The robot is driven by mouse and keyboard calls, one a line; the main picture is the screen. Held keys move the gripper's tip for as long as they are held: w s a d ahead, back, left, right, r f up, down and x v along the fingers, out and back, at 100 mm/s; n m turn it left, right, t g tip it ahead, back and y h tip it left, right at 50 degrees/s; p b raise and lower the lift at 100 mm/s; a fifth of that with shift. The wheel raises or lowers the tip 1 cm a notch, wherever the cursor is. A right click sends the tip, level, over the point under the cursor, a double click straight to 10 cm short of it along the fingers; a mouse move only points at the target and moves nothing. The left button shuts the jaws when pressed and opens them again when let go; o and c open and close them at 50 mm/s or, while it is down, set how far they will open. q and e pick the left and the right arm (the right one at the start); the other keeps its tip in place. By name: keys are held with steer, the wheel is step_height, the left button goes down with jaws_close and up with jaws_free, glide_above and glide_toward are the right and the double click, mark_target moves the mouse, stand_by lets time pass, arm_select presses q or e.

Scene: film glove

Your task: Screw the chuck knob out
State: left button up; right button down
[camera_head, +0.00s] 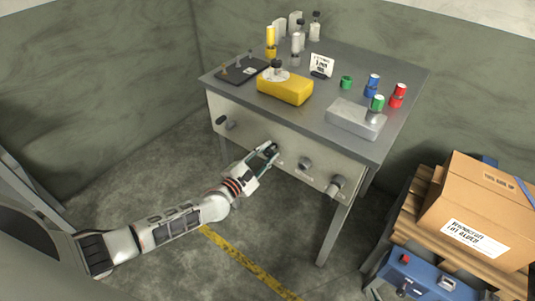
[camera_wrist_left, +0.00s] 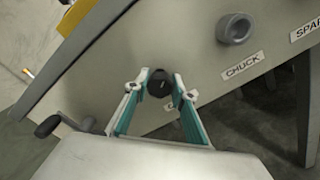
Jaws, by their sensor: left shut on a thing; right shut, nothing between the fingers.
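A grey round knob (camera_wrist_left: 237,27) sits above a label reading CHUCK (camera_wrist_left: 243,66) on the front panel; in the head view it is the middle-right knob (camera_head: 304,164). My left gripper (camera_head: 270,152) is at a different, dark knob (camera_head: 272,147) to its left. In the left wrist view the left fingertips (camera_wrist_left: 161,86) are shut on this black knob (camera_wrist_left: 160,82), one on each side. The label under it is partly hidden and unreadable. My right gripper is not in view.
A crank handle (camera_head: 222,122) is on the panel's left and another knob (camera_head: 336,185) on its right. The tabletop (camera_head: 330,55) holds a yellow box (camera_head: 285,87), a grey box (camera_head: 356,118), bottles and coloured caps. A cardboard box (camera_head: 485,205) stands at the right.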

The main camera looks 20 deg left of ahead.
arm_select(q)
steer(key=shift+w+r, duration=0.15)
steer(key=shift+r, duration=0.15)
steer(key=o, duration=1.1)
steer(key=shift+f, duration=0.2)
steer(key=v, duration=1.2)
